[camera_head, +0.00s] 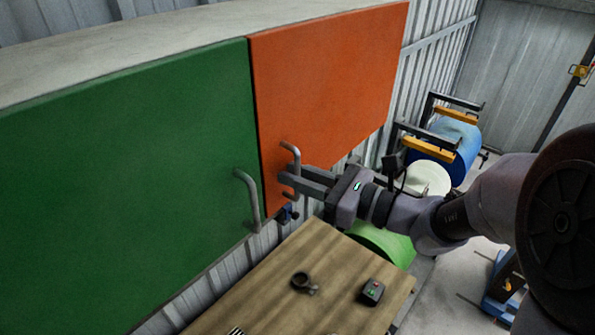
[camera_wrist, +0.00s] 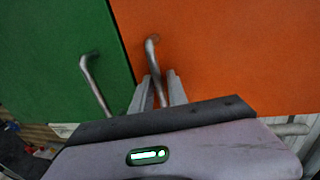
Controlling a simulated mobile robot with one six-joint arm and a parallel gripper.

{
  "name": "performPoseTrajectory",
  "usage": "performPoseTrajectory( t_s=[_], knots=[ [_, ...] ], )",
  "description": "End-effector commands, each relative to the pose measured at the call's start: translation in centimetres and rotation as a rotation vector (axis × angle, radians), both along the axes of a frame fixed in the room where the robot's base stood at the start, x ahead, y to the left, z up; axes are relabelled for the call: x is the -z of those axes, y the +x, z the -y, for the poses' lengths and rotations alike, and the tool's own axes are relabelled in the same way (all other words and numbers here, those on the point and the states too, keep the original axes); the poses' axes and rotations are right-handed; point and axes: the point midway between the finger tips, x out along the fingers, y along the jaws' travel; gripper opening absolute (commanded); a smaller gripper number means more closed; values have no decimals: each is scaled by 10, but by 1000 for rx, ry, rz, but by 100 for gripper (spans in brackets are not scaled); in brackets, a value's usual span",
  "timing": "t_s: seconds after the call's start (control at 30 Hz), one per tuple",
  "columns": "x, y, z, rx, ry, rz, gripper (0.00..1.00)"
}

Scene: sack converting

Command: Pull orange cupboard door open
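The orange cupboard door (camera_head: 330,85) looks closed, in line with the green door beside it, and it fills the upper right of the wrist view (camera_wrist: 225,50). Its grey bar handle (camera_head: 296,155) stands at the door's lower left edge and also shows in the wrist view (camera_wrist: 152,52). My gripper (camera_head: 287,180) is at this handle, with its two fingers on either side of the bar. In the wrist view the fingers (camera_wrist: 160,80) lie close to the bar. I cannot tell whether they press on it.
The green door (camera_head: 120,180) with its own handle (camera_head: 250,200) is just left. Below is a wooden table (camera_head: 255,310) with a dark ring-shaped part (camera_head: 302,281) and a small button box (camera_head: 372,291).

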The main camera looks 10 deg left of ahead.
Motion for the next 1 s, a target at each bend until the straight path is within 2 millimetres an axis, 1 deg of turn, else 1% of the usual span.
performPoseTrajectory(
  t_s=[0.17, 0.2, 0.3, 1.0],
  knots=[
    [0, 0, 0, 0, 0, 0, 19],
    [0, 0, 0, 0, 0, 0, 17],
    [0, 0, 0, 0, 0, 0, 0],
    [0, 0, 0, -1, 0, 1, 0]
  ],
)
